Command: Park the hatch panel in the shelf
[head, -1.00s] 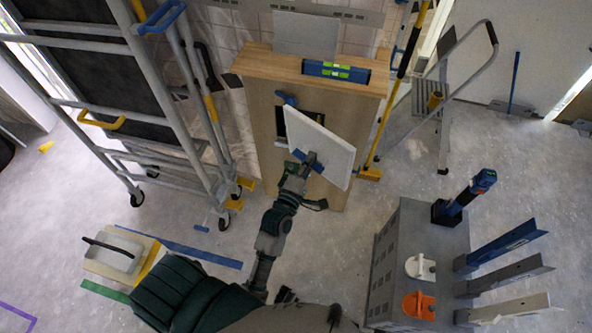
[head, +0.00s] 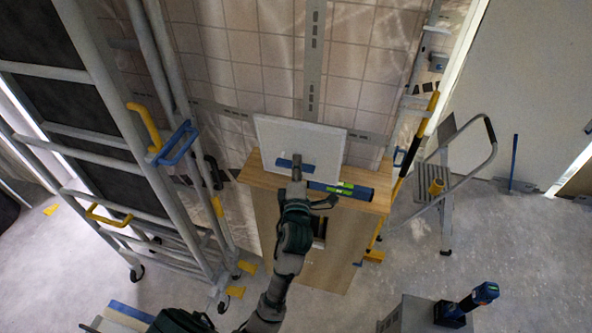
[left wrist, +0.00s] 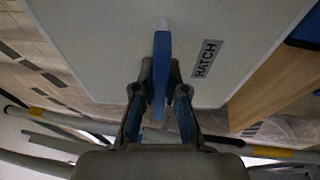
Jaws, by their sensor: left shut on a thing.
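The white hatch panel (head: 275,135) stands nearly upright over the top of the wooden cabinet (head: 262,174). I cannot tell whether its lower edge touches that top. My left gripper (head: 296,168) is shut on the panel's blue handle (head: 284,163). In the left wrist view the gripper fingers (left wrist: 161,95) close on both sides of the blue handle (left wrist: 161,50), and the panel face (left wrist: 110,45) carries a HATCH label (left wrist: 207,58). The dark opening in the cabinet front (head: 320,230) is partly hidden by my arm. My right gripper is out of view.
A blue spirit level (head: 352,191) lies on the cabinet top, right of the panel. A scaffold (head: 165,160) stands at the left, a step ladder (head: 447,190) at the right. A grey box (head: 405,315) with a blue tool (head: 470,302) is at the lower right.

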